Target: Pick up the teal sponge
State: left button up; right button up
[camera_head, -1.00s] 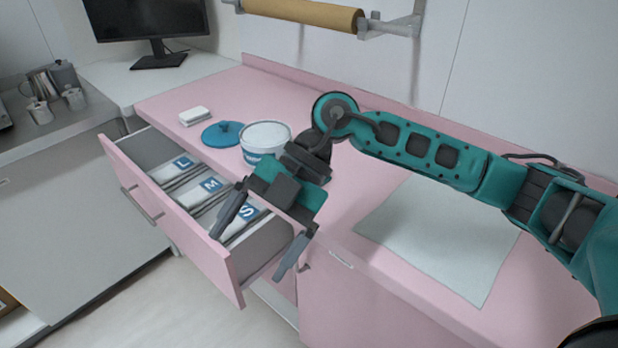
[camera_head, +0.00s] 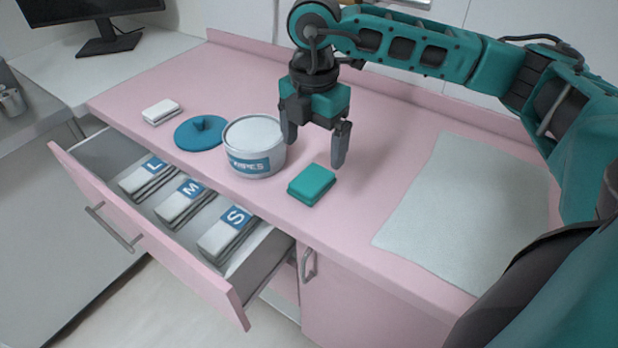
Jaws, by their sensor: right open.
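The teal sponge (camera_head: 312,184) lies flat on the pink counter, just right of the tub of wipes. My right gripper (camera_head: 315,150) points down above and slightly behind the sponge. Its two fingers are spread apart with nothing between them. The fingertips do not appear to touch the sponge. My left gripper does not show.
The white wipes tub (camera_head: 254,148) stands close left of the sponge. A blue lid (camera_head: 190,134) and a white block (camera_head: 161,112) lie farther left. An open drawer (camera_head: 125,220) with packs marked L, M and S juts out in front. A pale sheet (camera_head: 470,215) lies right.

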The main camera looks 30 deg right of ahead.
aim_at(310, 180)
jog(key=f, duration=0.9)
jog(key=shift+w+a, duration=0.15)
jog(key=shift+w, duration=0.05)
jog(key=shift+r, duration=0.1)
jog(key=shift+c, duration=0.3)
jog(key=c, duration=1.1)
